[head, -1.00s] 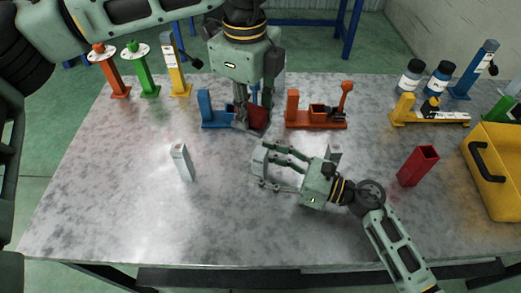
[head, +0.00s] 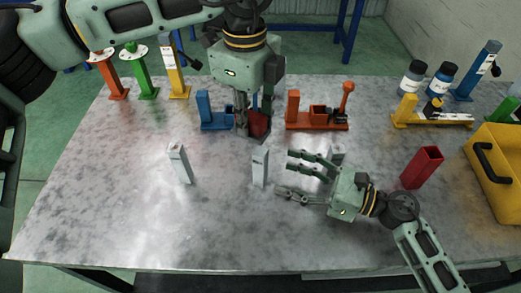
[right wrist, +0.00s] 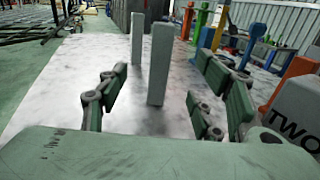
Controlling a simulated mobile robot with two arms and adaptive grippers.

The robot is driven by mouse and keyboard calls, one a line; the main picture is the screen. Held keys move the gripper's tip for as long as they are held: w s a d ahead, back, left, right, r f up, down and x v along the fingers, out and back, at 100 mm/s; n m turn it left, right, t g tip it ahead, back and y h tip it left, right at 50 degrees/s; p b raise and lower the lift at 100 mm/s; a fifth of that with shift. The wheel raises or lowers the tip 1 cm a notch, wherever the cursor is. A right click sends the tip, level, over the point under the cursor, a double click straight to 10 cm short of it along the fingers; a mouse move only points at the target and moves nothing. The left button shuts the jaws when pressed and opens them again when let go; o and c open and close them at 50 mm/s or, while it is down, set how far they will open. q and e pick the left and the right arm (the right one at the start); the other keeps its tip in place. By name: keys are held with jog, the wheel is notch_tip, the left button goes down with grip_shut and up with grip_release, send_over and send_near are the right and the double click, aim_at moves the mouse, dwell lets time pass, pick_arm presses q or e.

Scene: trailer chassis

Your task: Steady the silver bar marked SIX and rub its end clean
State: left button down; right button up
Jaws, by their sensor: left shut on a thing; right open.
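Three silver bars stand upright on the metal table in the head view: a left one (head: 180,165), a middle one (head: 260,167) and a right one (head: 337,154), partly hidden behind my right gripper. The middle bar (right wrist: 160,65) and the left bar (right wrist: 138,40) also show in the right wrist view. A block at that view's right edge reads TWO (right wrist: 297,108). I cannot read SIX on any bar. My right gripper (head: 283,172) is open and empty, just right of the middle bar, fingers toward it. My left gripper (head: 254,128) points down, shut on a dark red block (head: 260,122), behind the middle bar.
A blue fixture (head: 212,117) and an orange fixture (head: 318,117) stand at the back. A red square tube (head: 422,167) and a yellow bin (head: 495,185) are at right. Colored posts line the back left. The front of the table is clear.

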jog(key=o, duration=0.3)
jog(key=shift+o, duration=0.2)
jog(key=v, duration=1.2)
jog(key=shift+f, duration=0.1)
jog(key=shift+s, duration=0.1)
